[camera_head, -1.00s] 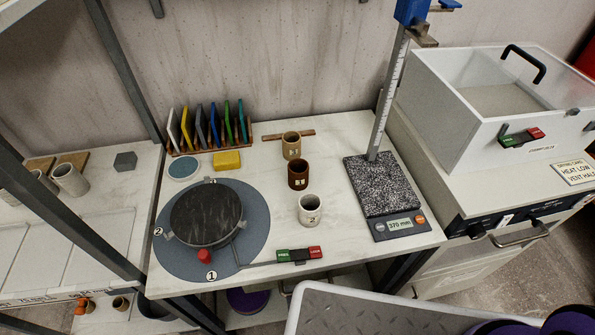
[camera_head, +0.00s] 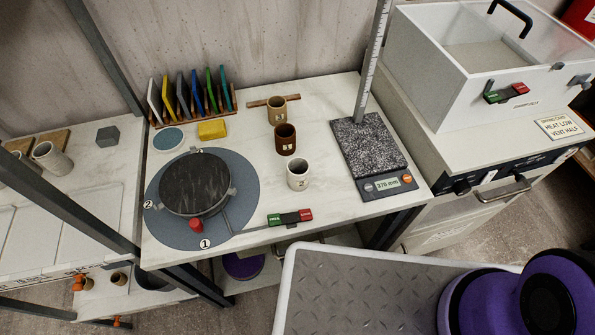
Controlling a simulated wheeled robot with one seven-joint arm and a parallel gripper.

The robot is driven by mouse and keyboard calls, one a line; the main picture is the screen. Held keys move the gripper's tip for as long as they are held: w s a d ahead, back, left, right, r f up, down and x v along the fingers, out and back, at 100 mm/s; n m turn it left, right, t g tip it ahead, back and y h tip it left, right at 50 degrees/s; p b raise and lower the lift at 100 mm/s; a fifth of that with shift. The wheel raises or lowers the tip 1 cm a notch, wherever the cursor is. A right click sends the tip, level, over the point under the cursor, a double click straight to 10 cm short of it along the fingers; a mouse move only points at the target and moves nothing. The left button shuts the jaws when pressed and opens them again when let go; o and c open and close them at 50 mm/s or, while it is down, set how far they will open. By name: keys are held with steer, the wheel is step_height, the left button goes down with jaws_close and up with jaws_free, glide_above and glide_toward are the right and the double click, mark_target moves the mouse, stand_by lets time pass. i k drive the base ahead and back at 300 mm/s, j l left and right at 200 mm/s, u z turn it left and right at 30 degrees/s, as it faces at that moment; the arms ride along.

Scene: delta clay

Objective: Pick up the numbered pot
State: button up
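Three small pots stand in a rough row on the white worktable (camera_head: 330,205). The tan pot (camera_head: 276,110) is at the back, the dark brown pot (camera_head: 285,139) is in the middle, and the white pot (camera_head: 297,175) is nearest. All three are upright and apart from each other. The white and brown pots bear small marks on their fronts, too small to read surely. My gripper is not in view; only a purple and black part of my arm (camera_head: 490,300) shows at the lower right.
A turntable (camera_head: 195,185) on a grey-blue disc with labels 1 and 2 stands at left. A green and red switch (camera_head: 290,217) lies at the front edge. A measuring stand (camera_head: 370,145) reads about 370 mm. Coloured tiles (camera_head: 190,95) stand behind.

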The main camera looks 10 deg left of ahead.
mark_target(276, 105)
steer(key=j+u, duration=0.15)
steer(key=u, duration=0.25)
steer(key=j+u, duration=0.1)
steer(key=u, duration=0.25)
steer(key=i+j+u, duration=0.1)
steer(key=u, duration=0.3)
